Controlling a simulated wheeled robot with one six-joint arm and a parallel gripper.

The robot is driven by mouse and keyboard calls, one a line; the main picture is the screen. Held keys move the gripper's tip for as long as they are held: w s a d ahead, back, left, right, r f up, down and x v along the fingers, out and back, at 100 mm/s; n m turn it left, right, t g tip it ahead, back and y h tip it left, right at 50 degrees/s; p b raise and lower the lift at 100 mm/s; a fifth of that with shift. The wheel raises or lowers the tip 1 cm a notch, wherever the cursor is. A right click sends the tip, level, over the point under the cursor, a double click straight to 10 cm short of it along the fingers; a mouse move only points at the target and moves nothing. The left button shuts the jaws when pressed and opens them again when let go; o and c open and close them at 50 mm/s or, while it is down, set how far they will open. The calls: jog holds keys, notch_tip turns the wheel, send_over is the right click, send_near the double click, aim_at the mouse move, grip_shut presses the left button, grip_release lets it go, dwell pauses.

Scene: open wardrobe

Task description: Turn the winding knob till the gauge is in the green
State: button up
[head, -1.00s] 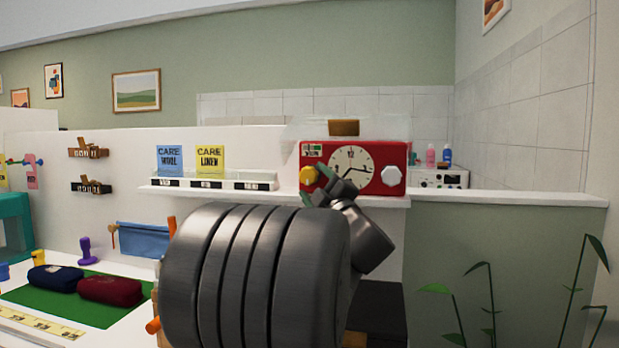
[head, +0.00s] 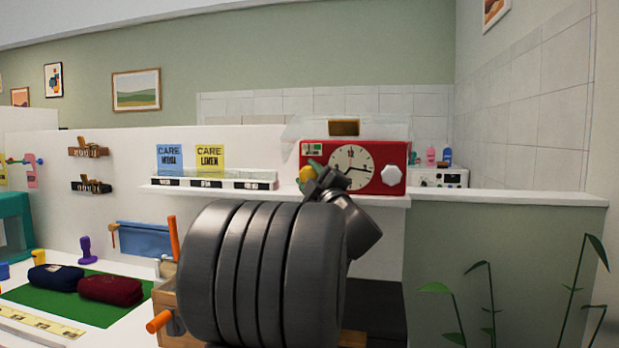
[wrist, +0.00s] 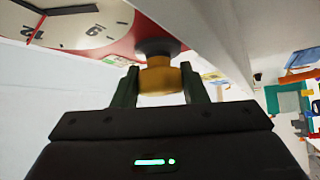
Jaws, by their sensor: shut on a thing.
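A red clock box (head: 400,153) stands on the white shelf. Its face has a round white dial (head: 352,158), a yellow winding knob (head: 306,173) at the left and a white knob (head: 391,175) at the right. A small gauge window (head: 312,148) with green and white sits above the yellow knob; its pointer is too small to read. My gripper (head: 320,180) is at the yellow knob and partly covers it. In the wrist view, the fingers of my gripper (wrist: 160,88) are shut on the yellow knob (wrist: 160,75), one on each side.
The white shelf (head: 290,193) runs under the box. Blue (head: 170,158) and yellow (head: 209,158) care cards stand to its left. A plant (head: 490,300) stands at the right.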

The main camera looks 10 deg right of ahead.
jog(key=shift+f+b, duration=0.15)
jog(key=shift+b, duration=0.3)
